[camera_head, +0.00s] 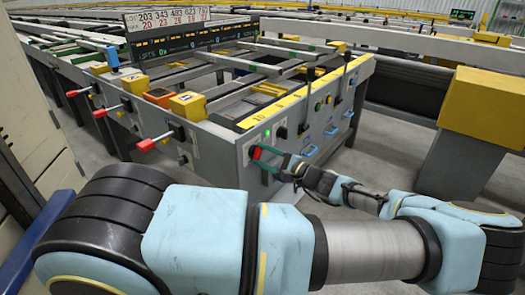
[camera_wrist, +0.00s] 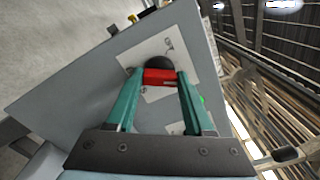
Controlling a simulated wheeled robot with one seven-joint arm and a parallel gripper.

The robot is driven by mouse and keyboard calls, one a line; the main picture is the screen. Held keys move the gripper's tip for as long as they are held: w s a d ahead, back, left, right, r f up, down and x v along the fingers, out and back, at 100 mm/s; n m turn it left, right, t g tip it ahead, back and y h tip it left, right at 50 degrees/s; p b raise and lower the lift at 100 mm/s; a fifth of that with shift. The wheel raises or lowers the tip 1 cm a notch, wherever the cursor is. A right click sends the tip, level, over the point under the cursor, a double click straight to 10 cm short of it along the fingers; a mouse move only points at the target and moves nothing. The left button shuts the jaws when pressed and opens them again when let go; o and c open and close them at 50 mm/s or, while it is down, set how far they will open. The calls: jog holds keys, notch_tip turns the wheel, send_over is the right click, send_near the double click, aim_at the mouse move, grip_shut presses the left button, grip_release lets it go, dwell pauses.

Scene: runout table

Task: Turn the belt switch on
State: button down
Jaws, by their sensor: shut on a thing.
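The belt switch shows as a red handle (camera_wrist: 159,77) on a dark round base, mounted on a pale plate on the grey panel. In the head view the red handle (camera_head: 257,153) is on the table's end panel, partly covered by my gripper. My gripper (camera_wrist: 159,80) has its two green fingers on either side of the red handle, shut on it. In the head view my gripper (camera_head: 270,158) reaches the panel from the right. The switch's markings are too small to read.
Red-tipped levers (camera_head: 147,145) stick out on the table's left side. Blue handles (camera_head: 310,151), buttons and other black knobs sit on the panel to the right of the switch. A yellow block (camera_head: 485,105) stands at the right. Open floor shows between it and the table.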

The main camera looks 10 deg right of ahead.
jog(key=shift+d+m+p, duration=0.1)
jog(key=shift+m+p, duration=0.45)
jog(key=shift+m, duration=0.75)
jog(key=shift+c, duration=1.4)
grip_release()
jog(key=b+v, duration=0.1)
jog(key=v, duration=0.9)
jog(key=shift+s+d+b, duration=0.25)
jog(key=shift+b, duration=0.15)
